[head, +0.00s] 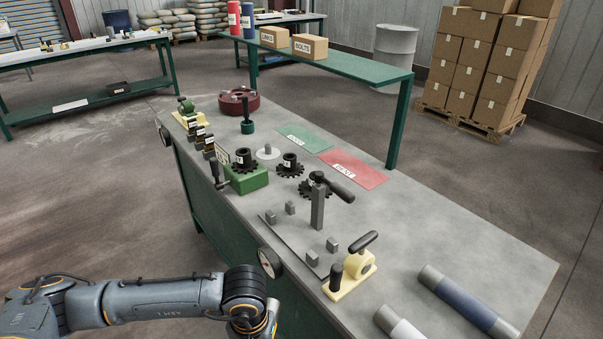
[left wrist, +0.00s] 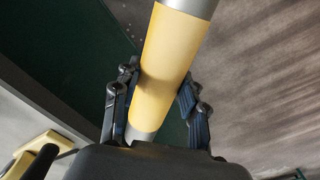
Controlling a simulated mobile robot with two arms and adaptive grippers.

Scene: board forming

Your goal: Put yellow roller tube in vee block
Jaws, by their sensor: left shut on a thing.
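The yellow roller tube (left wrist: 170,55) has grey ends and runs lengthwise through the left wrist view. My left gripper (left wrist: 160,95) is shut on its yellow middle, one finger on each side. In the head view my left arm comes in at the bottom left, and its gripper and the tube are out of the picture. I cannot clearly make out a vee block. Small grey blocks (head: 332,245) stand on a flat grey plate (head: 290,240) on the bench, but I cannot tell whether they are vee blocks. My right gripper is not in view.
A cream clamp (head: 352,275) with black handles stands at the bench's near edge. A blue tube (head: 460,300) and a white tube (head: 398,325) lie to its right. Black gears (head: 290,165) and a green block (head: 246,178) sit farther back.

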